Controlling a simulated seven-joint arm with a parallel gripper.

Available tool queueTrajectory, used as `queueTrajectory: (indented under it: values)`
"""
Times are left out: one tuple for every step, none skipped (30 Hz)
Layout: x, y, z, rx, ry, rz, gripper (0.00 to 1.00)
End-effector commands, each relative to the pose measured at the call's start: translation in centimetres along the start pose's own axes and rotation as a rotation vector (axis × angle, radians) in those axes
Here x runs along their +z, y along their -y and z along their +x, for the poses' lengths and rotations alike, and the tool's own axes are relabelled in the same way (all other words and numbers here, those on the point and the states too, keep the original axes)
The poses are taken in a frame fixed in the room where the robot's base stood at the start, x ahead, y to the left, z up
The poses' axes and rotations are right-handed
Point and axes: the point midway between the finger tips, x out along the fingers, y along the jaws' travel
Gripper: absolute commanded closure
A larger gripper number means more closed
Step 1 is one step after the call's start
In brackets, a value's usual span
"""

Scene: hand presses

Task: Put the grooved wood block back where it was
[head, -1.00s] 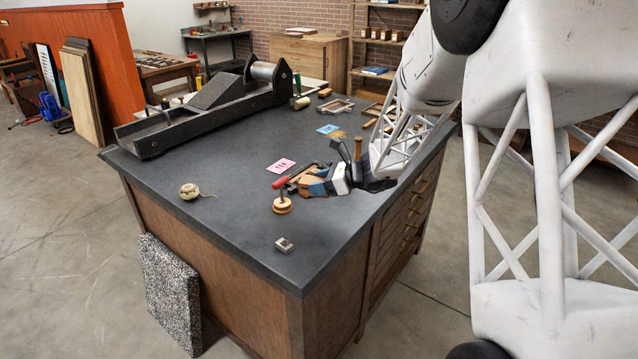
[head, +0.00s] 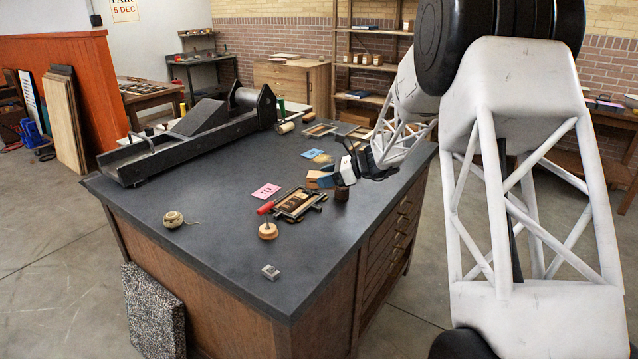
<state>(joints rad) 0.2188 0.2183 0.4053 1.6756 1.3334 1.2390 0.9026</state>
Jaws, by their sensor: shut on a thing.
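My gripper (head: 324,180) reaches in from the right over the bench. Its blue-tipped fingers are shut on a small tan-brown block, which I take to be the grooved wood block (head: 313,178). The grooves are too small to make out, and the fingers hide part of the block. The block appears held just above the bench, behind a dark frame (head: 297,204) with brown pieces in it. I cannot tell how large the gap under the block is. No marked place for the block can be made out.
A dark brown upright piece (head: 341,194) stands close below my gripper. A red-handled tool (head: 266,208) and a round wooden knob (head: 268,231) are left of the frame. A pink card (head: 266,191) and a blue card (head: 315,153) lie nearby. A long black press (head: 190,140) fills the back left.

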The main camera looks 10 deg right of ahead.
Motion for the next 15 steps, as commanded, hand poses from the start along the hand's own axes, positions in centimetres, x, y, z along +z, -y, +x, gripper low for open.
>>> queueTrajectory:
  values:
    - [0.1,1.8,-1.3,0.003,-0.001,-0.004,0.73]
    - [0.3,2.7,-2.0,0.007,0.000,-0.006,0.73]
    - [0.5,3.9,-2.9,0.012,0.000,-0.008,0.73]
    - [0.5,4.7,-3.6,0.016,0.000,-0.009,0.73]
    - [0.7,5.5,-4.3,0.019,0.000,-0.011,0.73]
    - [0.8,6.4,-5.1,0.023,0.000,-0.013,0.73]
    - [0.9,7.1,-5.8,0.027,0.000,-0.012,0.73]
    - [1.0,7.8,-6.4,0.028,0.000,-0.014,0.73]
    - [1.1,8.6,-7.2,0.029,0.000,-0.015,0.73]
    - [1.1,9.2,-7.7,0.031,0.000,-0.015,0.73]
    - [1.1,9.8,-8.1,0.031,0.000,-0.014,0.73]
    - [1.2,10.6,-8.6,0.030,-0.001,-0.014,0.73]
    - [1.2,11.1,-8.9,0.028,-0.001,-0.013,0.73]
    - [1.2,11.6,-9.1,0.027,-0.001,-0.012,0.73]
    - [1.2,12.3,-9.2,0.023,0.000,-0.010,0.73]
